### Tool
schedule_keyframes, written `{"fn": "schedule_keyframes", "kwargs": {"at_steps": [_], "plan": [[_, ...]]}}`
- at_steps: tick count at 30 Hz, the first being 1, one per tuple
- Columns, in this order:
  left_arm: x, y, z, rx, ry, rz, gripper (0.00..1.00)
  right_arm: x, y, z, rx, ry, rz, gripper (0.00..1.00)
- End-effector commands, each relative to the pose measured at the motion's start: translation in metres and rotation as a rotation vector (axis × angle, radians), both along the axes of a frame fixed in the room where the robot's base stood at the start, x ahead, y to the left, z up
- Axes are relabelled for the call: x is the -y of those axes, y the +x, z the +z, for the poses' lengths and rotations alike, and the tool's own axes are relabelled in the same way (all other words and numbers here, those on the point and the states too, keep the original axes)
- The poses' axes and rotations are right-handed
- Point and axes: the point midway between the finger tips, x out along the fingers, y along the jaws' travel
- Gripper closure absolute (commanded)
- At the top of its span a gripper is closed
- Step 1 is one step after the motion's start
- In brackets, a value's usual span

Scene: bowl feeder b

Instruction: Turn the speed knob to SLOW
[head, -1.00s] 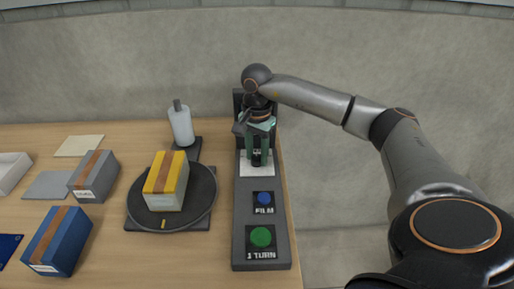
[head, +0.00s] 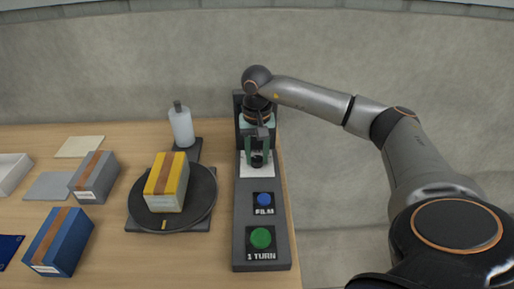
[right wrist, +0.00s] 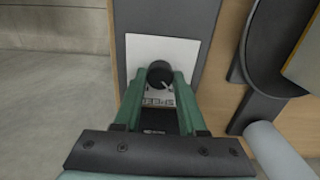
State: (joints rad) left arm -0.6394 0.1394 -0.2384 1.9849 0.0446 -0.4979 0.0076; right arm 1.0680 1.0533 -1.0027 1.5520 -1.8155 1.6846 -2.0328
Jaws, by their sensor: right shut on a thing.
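The speed knob is a small black round knob (right wrist: 159,71) with a light pointer line, on a white plate (right wrist: 180,48); in the head view the plate (head: 257,172) sits on the dark control panel (head: 247,215). My right gripper (head: 257,160) comes down over the plate with its green fingers on either side of the knob. In the right wrist view the fingers (right wrist: 162,82) are shut on the knob. The pointer line slants toward the lower right there. Lettering on the plate is partly hidden and unreadable. My left gripper is not in view.
The panel also carries a blue FILM button (head: 264,199) and a green 1 TURN button (head: 260,238). A yellow-topped box (head: 167,180) stands on a dark turntable (head: 205,203) to the left. A white bottle (head: 181,127) stands behind it. Grey and blue boxes are farther left.

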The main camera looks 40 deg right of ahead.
Motion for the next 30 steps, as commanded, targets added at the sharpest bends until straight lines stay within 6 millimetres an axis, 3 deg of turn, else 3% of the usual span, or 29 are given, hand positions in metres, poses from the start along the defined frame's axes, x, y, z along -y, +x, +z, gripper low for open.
{"fn": "schedule_keyframes", "kwargs": {"at_steps": [13, 14, 15, 21, 30], "plan": [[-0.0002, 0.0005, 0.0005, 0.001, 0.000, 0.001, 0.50, -0.0006, -0.0001, 0.0004, 0.000, 0.001, 0.012, 1.00], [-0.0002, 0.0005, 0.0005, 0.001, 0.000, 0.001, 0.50, -0.0006, -0.0001, 0.0004, 0.000, 0.001, 0.012, 0.56], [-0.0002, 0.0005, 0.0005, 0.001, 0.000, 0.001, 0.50, -0.0006, -0.0001, 0.0004, 0.000, 0.001, 0.012, 0.52], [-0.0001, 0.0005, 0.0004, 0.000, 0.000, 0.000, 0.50, -0.0004, 0.0000, 0.0002, 0.000, 0.000, 0.010, 0.30], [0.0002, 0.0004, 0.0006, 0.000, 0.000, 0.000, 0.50, -0.0002, 0.0003, 0.0033, 0.001, 0.000, 0.009, 0.30]]}}
